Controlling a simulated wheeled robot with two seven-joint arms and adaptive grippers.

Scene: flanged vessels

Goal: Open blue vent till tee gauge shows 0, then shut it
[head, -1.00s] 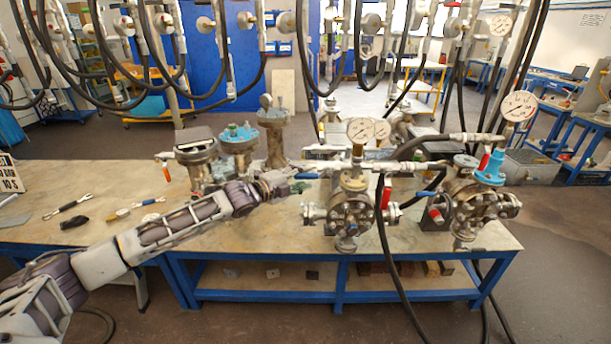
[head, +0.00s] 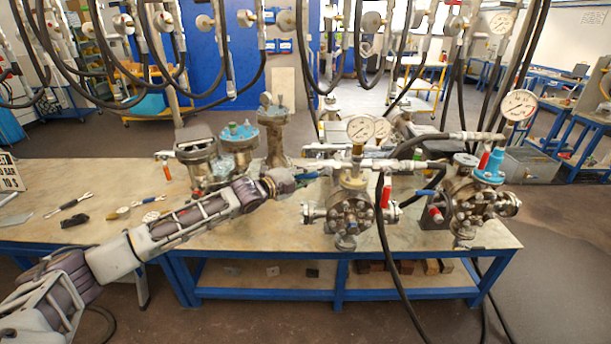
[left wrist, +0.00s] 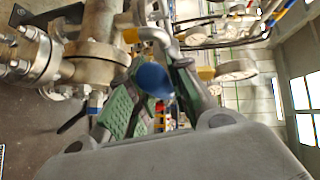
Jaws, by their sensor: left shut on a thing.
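The blue vent handle (left wrist: 152,80) shows in the left wrist view between the green finger pads of my left gripper (left wrist: 150,92), which is shut on it. In the head view my left gripper (head: 303,177) reaches the left end of the pipework on the middle flanged vessel (head: 350,208). The fingers largely hide the handle there. The tee gauge (head: 360,129) stands upright above that vessel, its white dial facing me. Its needle is too small to read surely. My right gripper is out of view.
A second dial (head: 383,128) stands just behind the tee gauge. A red lever (head: 386,196) hangs beside the middle vessel. The right vessel (head: 470,205) has a larger gauge (head: 519,105). A black hose (head: 385,250) hangs over the table's front (head: 260,236). Several tools lie left.

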